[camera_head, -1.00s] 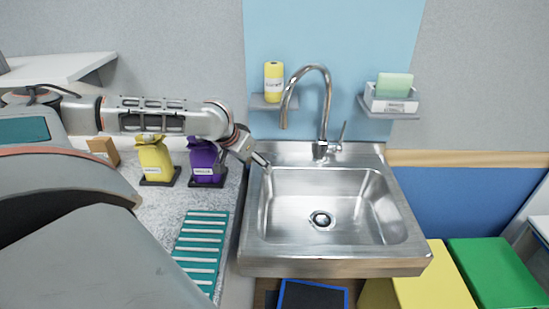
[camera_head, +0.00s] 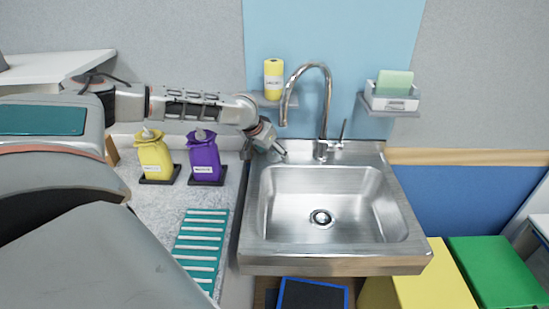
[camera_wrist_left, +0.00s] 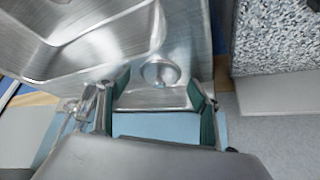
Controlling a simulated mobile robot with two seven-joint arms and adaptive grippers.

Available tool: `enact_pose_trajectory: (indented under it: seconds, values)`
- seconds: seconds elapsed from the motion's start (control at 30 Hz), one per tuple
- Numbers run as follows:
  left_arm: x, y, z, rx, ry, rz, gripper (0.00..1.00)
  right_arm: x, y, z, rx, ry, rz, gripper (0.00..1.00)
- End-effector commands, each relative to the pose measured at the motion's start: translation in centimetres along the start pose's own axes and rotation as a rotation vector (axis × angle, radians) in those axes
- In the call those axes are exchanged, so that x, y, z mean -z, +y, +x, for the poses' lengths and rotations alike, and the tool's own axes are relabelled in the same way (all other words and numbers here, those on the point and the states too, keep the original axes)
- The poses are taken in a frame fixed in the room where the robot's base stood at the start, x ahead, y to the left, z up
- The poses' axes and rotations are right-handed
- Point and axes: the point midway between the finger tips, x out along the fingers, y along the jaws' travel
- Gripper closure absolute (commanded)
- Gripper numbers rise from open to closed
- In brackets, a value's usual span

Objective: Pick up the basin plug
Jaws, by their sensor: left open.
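A round metal disc, which looks like the basin plug (camera_wrist_left: 160,73), lies on the back corner of the steel sink's rim in the left wrist view. In the head view my left gripper hides that spot. My left gripper (camera_head: 278,150) is over the back left corner of the sink (camera_head: 335,267), pointing down and right. In the left wrist view its two dark green finger pads (camera_wrist_left: 158,92) are apart, with the disc showing between and beyond them. Nothing is held. My right gripper is not in view.
The tap (camera_head: 325,110) stands on the rim just right of my left gripper. The basin is empty, with an open-looking drain (camera_head: 321,218). Yellow (camera_head: 154,160) and purple (camera_head: 204,160) bottles stand on the counter to the left. A shelf with a yellow cylinder (camera_head: 273,78) is above.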

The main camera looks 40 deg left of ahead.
Motion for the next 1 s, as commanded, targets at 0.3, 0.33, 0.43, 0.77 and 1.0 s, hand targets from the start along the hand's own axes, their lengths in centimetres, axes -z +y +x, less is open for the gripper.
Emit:
enact_pose_trajectory:
  seconds: [0.3, 0.33, 0.43, 0.77, 1.0]
  values:
    - [0.0, 0.0, 0.0, 0.000, 0.000, 0.000, 0.70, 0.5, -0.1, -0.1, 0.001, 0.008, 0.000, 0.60]
    - [0.0, 0.0, 0.0, 0.000, 0.000, 0.000, 0.75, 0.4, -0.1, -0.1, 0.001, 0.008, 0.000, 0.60]
    - [0.0, 0.0, 0.0, 0.000, 0.000, 0.000, 0.75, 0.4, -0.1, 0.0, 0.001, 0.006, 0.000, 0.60]
    - [0.2, 0.0, -0.3, -0.001, 0.001, -0.001, 0.75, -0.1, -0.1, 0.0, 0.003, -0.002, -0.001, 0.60]
    - [-0.1, 0.6, -1.8, -0.002, -0.003, 0.002, 0.75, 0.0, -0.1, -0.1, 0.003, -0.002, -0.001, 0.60]
